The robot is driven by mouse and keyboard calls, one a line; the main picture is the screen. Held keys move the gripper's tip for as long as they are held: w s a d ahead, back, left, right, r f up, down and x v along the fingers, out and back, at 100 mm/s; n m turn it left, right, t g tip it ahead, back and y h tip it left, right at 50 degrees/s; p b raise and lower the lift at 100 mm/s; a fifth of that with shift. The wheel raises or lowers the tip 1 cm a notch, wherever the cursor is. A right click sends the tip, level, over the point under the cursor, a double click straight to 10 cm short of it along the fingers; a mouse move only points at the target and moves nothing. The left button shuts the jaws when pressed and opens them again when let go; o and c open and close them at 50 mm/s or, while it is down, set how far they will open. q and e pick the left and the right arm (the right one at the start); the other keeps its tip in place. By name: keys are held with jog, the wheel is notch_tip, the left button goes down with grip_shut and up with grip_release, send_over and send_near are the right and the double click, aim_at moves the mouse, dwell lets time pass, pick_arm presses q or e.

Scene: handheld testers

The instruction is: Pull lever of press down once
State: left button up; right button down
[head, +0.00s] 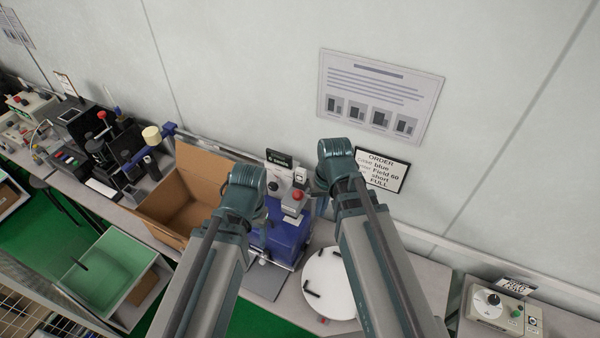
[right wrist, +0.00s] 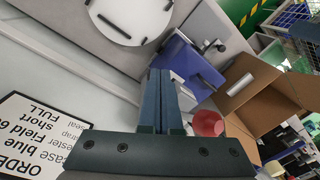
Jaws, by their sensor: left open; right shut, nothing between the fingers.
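The press, a blue body (head: 280,238) with a grey-white upper part, stands at the middle of the bench. It also shows in the right wrist view (right wrist: 188,62). A red knob (head: 297,193), seemingly the lever's end, shows between my two arms. In the right wrist view the red knob (right wrist: 208,123) is just right of my right gripper (right wrist: 160,72). That gripper is shut and empty; I cannot tell if it touches the knob. My left gripper (head: 246,190) is open left of the knob, its fingers mostly hidden behind its wrist. The lever's shaft is largely hidden.
An open cardboard box (head: 185,190) stands left of the press. A round white plate (head: 330,285) with small black parts lies to its right. An order sign (head: 383,170) is behind my right arm. A control box (head: 500,310) stands far right.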

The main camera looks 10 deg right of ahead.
pick_arm(q)
notch_tip(320, 180, up, 4)
jog(key=shift+r+p, duration=0.1)
jog(key=shift+p, duration=1.05)
pick_arm(e)
jog(key=w+d+r+m+y, duration=0.1)
jog(key=w+r+m+y, duration=0.5)
jog(key=w+r, duration=0.5)
jog(key=w+y, duration=0.1)
jog(key=y, duration=0.1)
jog(key=shift+w+d+r+t+y, duration=0.25)
jog(key=shift+r+t+y, duration=0.05)
jog(key=shift+y, duration=0.1)
pick_arm(q)
jog(key=shift+f+b, duration=2.7)
jog(key=shift+f, duration=0.05)
pick_arm(e)
jog(key=s+a+f, duration=0.4)
jog(key=s+f, duration=0.1)
jog(key=shift+s+f, duration=0.25)
jog(key=shift+s, duration=0.15)
pick_arm(q)
jog(key=shift+f, duration=0.1)
pick_arm(e)
jog(key=shift+f, duration=0.1)
pick_arm(q)
jog(key=shift+f, duration=0.15)
pick_arm(e)
jog(key=shift+s+a+f, duration=0.15)
jog(key=shift+s, duration=0.1)
